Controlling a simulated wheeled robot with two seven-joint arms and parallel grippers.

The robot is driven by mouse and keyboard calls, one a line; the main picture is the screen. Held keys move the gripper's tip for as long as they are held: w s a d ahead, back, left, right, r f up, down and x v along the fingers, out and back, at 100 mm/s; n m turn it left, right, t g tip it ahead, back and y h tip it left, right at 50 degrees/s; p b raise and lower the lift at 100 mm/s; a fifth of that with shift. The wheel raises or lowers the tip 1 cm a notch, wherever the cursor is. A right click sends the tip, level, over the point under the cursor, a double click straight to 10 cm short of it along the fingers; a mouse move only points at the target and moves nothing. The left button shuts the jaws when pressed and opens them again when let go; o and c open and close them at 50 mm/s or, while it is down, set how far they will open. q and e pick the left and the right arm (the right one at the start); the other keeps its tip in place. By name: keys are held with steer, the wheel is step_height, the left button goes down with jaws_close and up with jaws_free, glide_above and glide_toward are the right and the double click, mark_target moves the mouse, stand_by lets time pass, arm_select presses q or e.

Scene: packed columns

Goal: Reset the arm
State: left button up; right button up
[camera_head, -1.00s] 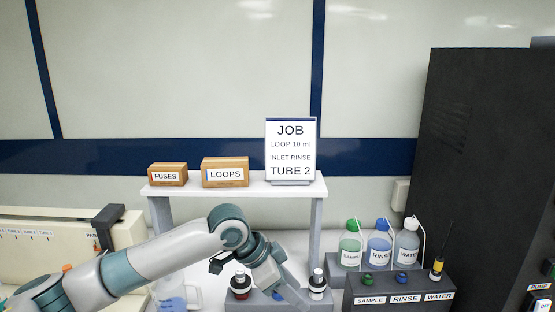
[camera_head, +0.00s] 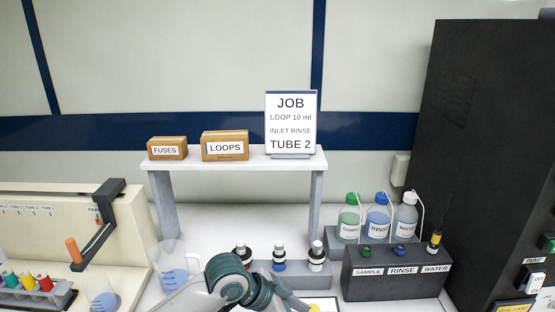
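My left arm comes in at the bottom centre, and only its teal and white joint shows. Its gripper is not clearly in view, cut off below the bottom edge. My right arm and gripper are not in view. No object in a hold is visible. Just beyond the arm, a grey block (camera_head: 313,282) carries several black-and-white capped columns, such as the blue-based one (camera_head: 279,256).
A white shelf (camera_head: 270,160) holds the FUSES box (camera_head: 167,148), LOOPS box (camera_head: 225,146) and JOB sign (camera_head: 291,124). Bottles (camera_head: 378,217) stand behind a dark labelled block (camera_head: 396,284). Beakers (camera_head: 176,270) (camera_head: 101,294), a tube rack (camera_head: 30,299) and a cream machine (camera_head: 60,232) are left; a black cabinet (camera_head: 470,150) is right.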

arm_select(q)
steer(key=s+a+f+n+t+y, duration=0.3)
steer(key=s+a+f+n, duration=0.4)
steer(key=s+a+f, duration=0.55)
steer(key=s+a+f+n+g+y, duration=0.1)
steer(key=s+a+f+n+y, duration=0.2)
steer(key=s+a, duration=0.5)
steer(key=s+a+f+n+g+y, duration=0.15)
steer(key=s+a+f, duration=0.25)
steer(key=s+a, duration=0.4)
steer(key=s+a+f+x, duration=0.1)
steer(key=s+x, duration=0.2)
steer(key=x, duration=1)
steer(key=s+a+f+x, duration=0.1)
steer(key=s+x, duration=0.2)
steer(key=x, duration=0.9)
steer(key=s+a+f+g, duration=0.1)
steer(key=s+a+f, duration=0.1)
steer(key=s+f, duration=1.6)
steer(key=shift+s+a+f+g+y, duration=0.25)
steer(key=shift+s+a+g+y, duration=0.1)
